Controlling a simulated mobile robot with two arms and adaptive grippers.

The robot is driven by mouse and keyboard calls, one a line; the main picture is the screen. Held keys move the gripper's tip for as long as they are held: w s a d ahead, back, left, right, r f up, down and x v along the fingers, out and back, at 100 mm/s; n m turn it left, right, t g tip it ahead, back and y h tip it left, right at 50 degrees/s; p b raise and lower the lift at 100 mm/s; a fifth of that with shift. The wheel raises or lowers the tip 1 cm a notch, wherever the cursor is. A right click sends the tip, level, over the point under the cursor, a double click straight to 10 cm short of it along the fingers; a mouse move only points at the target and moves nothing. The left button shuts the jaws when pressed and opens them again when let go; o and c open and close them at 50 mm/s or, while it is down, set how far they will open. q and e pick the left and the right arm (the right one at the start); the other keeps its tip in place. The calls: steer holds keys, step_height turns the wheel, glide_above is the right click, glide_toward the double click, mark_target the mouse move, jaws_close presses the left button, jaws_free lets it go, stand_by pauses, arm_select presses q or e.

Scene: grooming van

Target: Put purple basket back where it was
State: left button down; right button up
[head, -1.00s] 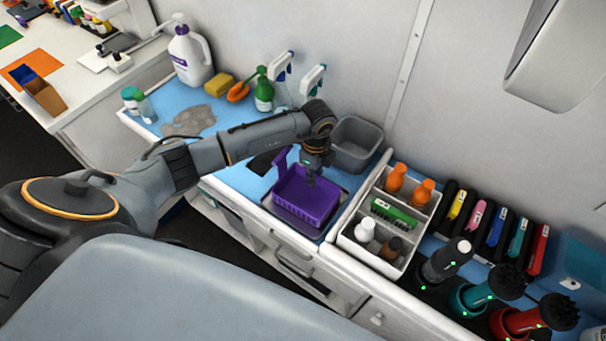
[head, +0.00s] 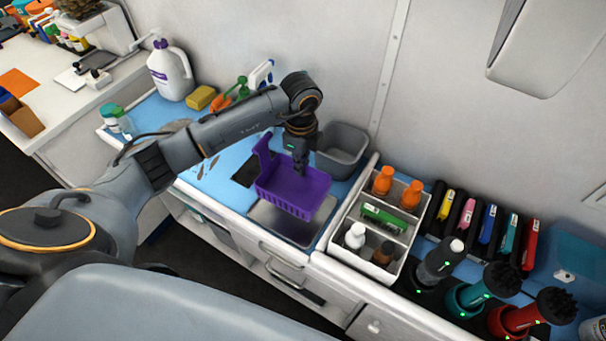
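The purple basket (head: 293,193) hangs upright above a grey recessed plate (head: 284,224) in the blue counter top, with a gap below it. My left gripper (head: 301,172) reaches down at the basket's back side and is shut on it, apparently at the rim. The fingertips are small and partly lost against the basket. The basket looks empty. A tall purple part stands up at its left end. My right gripper is not in view.
A grey bin (head: 342,150) stands close behind the basket, against the wall. A white divided caddy (head: 340,238) with bottles and a green brush is to the right. Clippers (head: 487,228) and dryers stand further right. Blue counter (head: 215,172) lies partly free to the left.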

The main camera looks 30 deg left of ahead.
arm_select(q)
steer(key=shift+r, duration=0.95)
steer(key=m, duration=0.2)
steer(key=r+m, duration=0.1)
steer(key=shift+s+d+m, duration=0.1)
steer(key=shift+d+m, duration=0.2)
steer(key=r+m, duration=0.1)
steer(key=m, duration=0.3)
steer(key=s+d+r+m, duration=0.1)
steer(key=m, duration=0.3)
steer(key=d+r+m, duration=0.1)
steer(key=m, duration=0.3)
steer(key=shift+s+r, duration=0.25)
steer(key=shift+s, duration=0.1)
steer(key=s+d+r+n, duration=0.1)
steer(key=s+n, duration=0.4)
steer(key=n, duration=1.2)
steer(key=s+d+r+n, duration=0.1)
steer(key=s+r+n, duration=0.3)
steer(key=n, duration=1.3)
steer(key=s, duration=0.2)
steer(key=shift+s+d+r, duration=0.15)
steer(key=shift+s+d, duration=0.1)
steer(key=shift+s, duration=0.05)
